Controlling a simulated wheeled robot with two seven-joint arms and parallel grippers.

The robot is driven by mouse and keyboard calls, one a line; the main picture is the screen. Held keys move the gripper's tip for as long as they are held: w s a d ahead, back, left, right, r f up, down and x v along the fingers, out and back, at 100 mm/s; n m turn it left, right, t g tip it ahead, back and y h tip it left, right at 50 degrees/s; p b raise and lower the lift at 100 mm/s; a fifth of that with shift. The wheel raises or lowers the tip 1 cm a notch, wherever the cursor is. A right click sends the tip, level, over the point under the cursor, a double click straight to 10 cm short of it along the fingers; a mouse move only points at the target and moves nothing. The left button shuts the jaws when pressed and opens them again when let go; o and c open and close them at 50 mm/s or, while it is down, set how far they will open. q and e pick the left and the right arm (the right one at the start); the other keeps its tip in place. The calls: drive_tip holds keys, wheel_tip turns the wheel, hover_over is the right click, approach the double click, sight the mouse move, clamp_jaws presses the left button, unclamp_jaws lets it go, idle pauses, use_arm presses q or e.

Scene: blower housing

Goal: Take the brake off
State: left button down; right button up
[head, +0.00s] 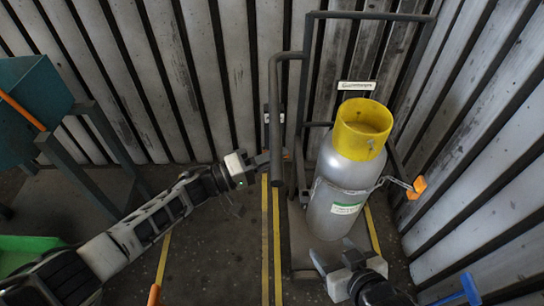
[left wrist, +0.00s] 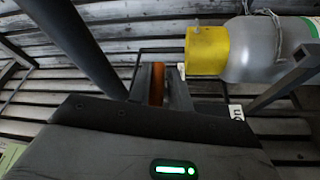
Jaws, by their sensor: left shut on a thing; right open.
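My left gripper (head: 275,160) is at the left side of a dark hand cart (head: 302,95), beside its bent upright tube. It is shut on an orange grip, most likely the brake lever; the orange grip (left wrist: 157,84) shows between the fingers in the left wrist view. In the head view the fingers and tube hide most of it. The cart carries a grey gas cylinder (head: 335,195) with a yellow collar (head: 361,130), standing upright; the cylinder (left wrist: 255,50) also shows in the left wrist view. My right gripper (head: 338,258) is open and empty, low in front of the cylinder.
An orange-ended piece (head: 417,187) sticks out right of the cylinder. Corrugated metal walls (head: 225,70) close the back and right. A teal box on a stand (head: 35,100) is at the left, a green bin (head: 28,250) below it. Yellow lines (head: 265,240) mark the floor.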

use_arm(q)
drive_tip(key=shift+w+a+r, duration=0.15)
drive_tip(key=shift+w+r, duration=0.35)
drive_tip(key=shift+r, duration=0.05)
drive_tip(key=c, duration=1.3)
unclamp_jaws()
drive_tip(key=shift+c, duration=0.2)
drive_tip(key=b+v, duration=0.1)
drive_tip(key=v, duration=1.5)
drive_tip(key=shift+s+f, duration=0.2)
